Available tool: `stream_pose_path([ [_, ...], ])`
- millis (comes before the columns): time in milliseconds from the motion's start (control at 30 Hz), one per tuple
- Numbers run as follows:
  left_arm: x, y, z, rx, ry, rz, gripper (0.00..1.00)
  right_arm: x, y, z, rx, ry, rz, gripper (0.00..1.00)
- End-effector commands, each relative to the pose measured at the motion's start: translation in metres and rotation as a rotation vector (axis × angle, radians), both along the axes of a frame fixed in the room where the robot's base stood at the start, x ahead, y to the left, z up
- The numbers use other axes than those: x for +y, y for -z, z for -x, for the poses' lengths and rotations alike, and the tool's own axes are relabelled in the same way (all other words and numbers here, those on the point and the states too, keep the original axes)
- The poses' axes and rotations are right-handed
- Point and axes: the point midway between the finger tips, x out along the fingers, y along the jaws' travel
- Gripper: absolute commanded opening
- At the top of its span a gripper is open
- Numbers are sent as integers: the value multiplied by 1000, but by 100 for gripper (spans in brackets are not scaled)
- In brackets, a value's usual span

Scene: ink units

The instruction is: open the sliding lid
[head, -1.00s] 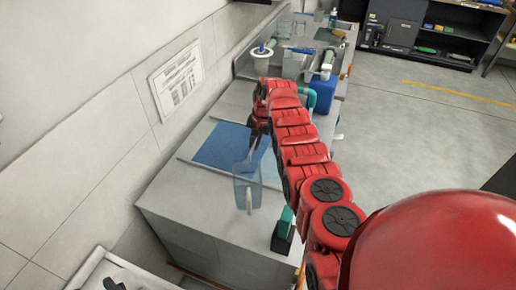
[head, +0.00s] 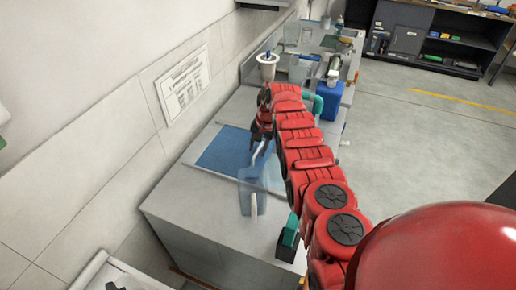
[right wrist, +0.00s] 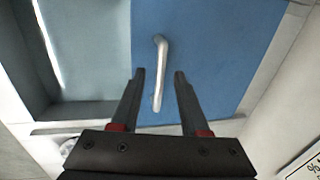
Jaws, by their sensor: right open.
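The blue panel (head: 222,150), seemingly the sliding lid, lies flat on the grey bench by the wall. It fills the right part of the right wrist view (right wrist: 215,45), with a paler grey-blue area beside it. A white bar handle (right wrist: 160,70) stands near the panel's edge. My right gripper (right wrist: 158,73) is open, one finger on each side of the handle in that picture; I cannot tell whether they reach its depth. In the head view my right gripper (head: 261,137) is over the panel's right side. My left gripper is not in view.
A translucent bluish shape (head: 248,195) shows in front of the panel. A white cup (head: 267,68) and a blue container (head: 328,100) stand further back. A green and black object (head: 289,238) sits at the bench's near right edge. The wall with a sign (head: 182,85) borders the left.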

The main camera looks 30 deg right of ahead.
Motion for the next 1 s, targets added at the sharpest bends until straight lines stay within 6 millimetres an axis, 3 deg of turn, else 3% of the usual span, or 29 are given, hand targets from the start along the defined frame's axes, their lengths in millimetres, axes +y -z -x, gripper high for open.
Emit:
stream_pose_path([
  [267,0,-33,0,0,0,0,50,-2,-28,2,-3,0,0,45],
  [433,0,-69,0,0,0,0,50,-7,-67,7,-4,0,2,45],
  [567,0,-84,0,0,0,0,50,-12,-97,12,-5,0,3,45],
  [800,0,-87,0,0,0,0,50,-20,-146,21,-5,1,3,45],
  [1000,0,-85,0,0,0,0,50,-22,-167,25,-1,0,0,45],
])
